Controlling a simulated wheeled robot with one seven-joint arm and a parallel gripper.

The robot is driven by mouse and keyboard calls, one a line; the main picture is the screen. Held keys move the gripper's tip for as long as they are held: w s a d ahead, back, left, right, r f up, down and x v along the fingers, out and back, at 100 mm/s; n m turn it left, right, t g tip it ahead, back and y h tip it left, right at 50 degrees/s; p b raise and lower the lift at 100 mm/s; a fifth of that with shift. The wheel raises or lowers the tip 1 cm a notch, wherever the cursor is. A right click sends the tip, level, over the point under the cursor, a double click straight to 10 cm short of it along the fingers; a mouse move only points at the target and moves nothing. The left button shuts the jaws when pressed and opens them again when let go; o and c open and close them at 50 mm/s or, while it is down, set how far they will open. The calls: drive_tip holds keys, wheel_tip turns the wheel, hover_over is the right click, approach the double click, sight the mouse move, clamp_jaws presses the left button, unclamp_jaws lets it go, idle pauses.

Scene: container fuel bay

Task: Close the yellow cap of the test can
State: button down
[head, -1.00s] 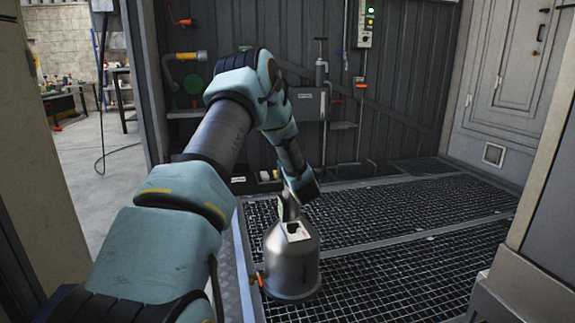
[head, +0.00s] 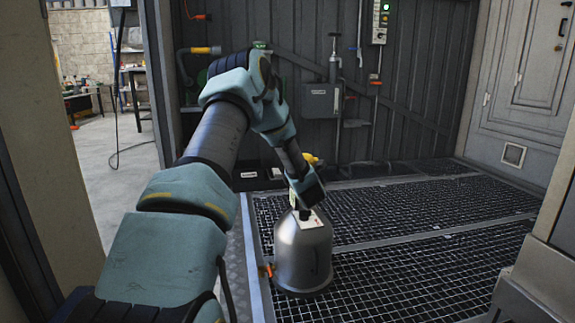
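The test can (head: 303,258) is a grey metal can with a rounded shoulder, upright at the lower middle of the head view. A pale label (head: 312,221) is on its top. My gripper (head: 304,212) points down at the can's top and seems to touch it. My wrist hides most of the fingers, so I cannot tell whether they are shut on anything. I cannot tell whether the can stands on the grating or hangs. A small yellow thing (head: 310,158) shows just right of my wrist, farther back; I cannot tell whether it is the cap.
Dark metal grating (head: 420,260) covers the floor and is clear right of the can. A small orange part (head: 268,270) is at the can's left. A grey box (head: 322,102) and pipes are on the back wall. A cabinet (head: 525,80) stands at the right.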

drive_tip(key=shift+s+d, duration=0.1)
drive_tip(key=shift+d, duration=0.3)
drive_tip(key=c, duration=1.2)
unclamp_jaws()
drive_tip(key=shift+c, duration=0.2)
drive_tip(key=o, duration=0.3)
drive_tip(key=shift+a, duration=0.2)
drive_tip(key=p+v, duration=0.3)
drive_tip(key=v, duration=0.7)
drive_tip(key=shift+s, duration=0.4)
